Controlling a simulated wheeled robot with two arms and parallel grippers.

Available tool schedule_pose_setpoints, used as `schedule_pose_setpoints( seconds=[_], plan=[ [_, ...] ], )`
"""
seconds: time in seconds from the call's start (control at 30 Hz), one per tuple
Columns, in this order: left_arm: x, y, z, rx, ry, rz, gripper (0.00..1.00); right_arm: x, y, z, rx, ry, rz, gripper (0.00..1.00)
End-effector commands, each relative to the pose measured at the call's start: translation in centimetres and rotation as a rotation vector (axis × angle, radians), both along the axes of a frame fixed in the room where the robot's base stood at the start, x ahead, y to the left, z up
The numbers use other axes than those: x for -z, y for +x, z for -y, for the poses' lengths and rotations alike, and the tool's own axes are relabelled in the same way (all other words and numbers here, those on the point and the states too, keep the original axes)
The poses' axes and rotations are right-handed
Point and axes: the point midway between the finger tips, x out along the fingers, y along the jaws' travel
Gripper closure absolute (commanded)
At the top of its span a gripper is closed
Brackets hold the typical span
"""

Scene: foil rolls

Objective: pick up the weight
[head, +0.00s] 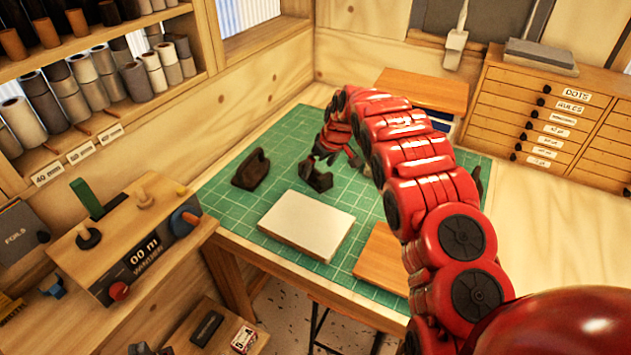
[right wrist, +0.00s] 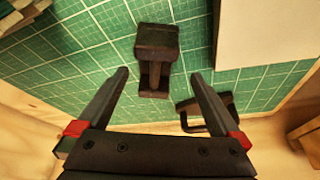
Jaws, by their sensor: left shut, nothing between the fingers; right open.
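Two dark brown weights with handles are on the green cutting mat (head: 225,188). One weight (head: 316,179) is just below my right gripper (head: 336,155), near the white slab. The other weight (head: 251,169) stands to its left. In the right wrist view, one weight (right wrist: 156,50) is ahead of and between the spread fingertips of my right gripper (right wrist: 160,76), with nothing held. The other weight (right wrist: 190,118) shows partly behind the right finger. My left gripper (head: 148,349) only peeks in at the bottom edge, cut off and empty.
A white slab (head: 306,222) lies on the mat in front of the weights, with a wooden board (head: 385,262) to its right. A wooden winder box (head: 140,235) stands at left, below shelves of foil rolls (head: 75,95). Labelled drawers (head: 545,115) stand at the back right.

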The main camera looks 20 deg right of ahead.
Motion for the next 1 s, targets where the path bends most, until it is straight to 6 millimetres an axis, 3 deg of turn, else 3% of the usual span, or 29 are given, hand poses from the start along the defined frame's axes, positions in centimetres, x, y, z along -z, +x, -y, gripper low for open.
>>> schedule_pose_setpoints(
  seconds=[0.13, 0.2, 0.3, 0.6, 0.97, 1.0],
  plan=[
    [2.3, 0.0, 0.0, 0.0, 0.0, 0.0, 1.0, 2.2, 0.5, -0.1, -0.002, 0.001, 0.0, 0.0],
    [0.7, 0.0, 0.0, 0.0, 0.0, -0.001, 1.0, 1.7, 0.8, 0.3, 0.002, -0.001, 0.002, 0.0],
    [0.1, 0.0, 0.0, 0.0, 0.0, 0.0, 1.0, 2.8, 1.0, 0.4, 0.001, 0.001, -0.002, 0.0],
    [0.2, 0.0, 0.0, 0.0, 0.0, 0.0, 1.0, 4.5, 1.8, 0.0, 0.0, 0.001, 0.001, 0.0],
    [0.2, 0.0, 0.0, 0.0, 0.0, 0.0, 1.0, 4.7, 1.8, 0.1, 0.001, -0.001, -0.001, 0.0],
    [0.2, 0.0, 0.0, 0.0, 0.0, 0.0, 1.0, 4.7, 1.8, 0.1, 0.0, -0.001, -0.001, 0.05]
  ],
)
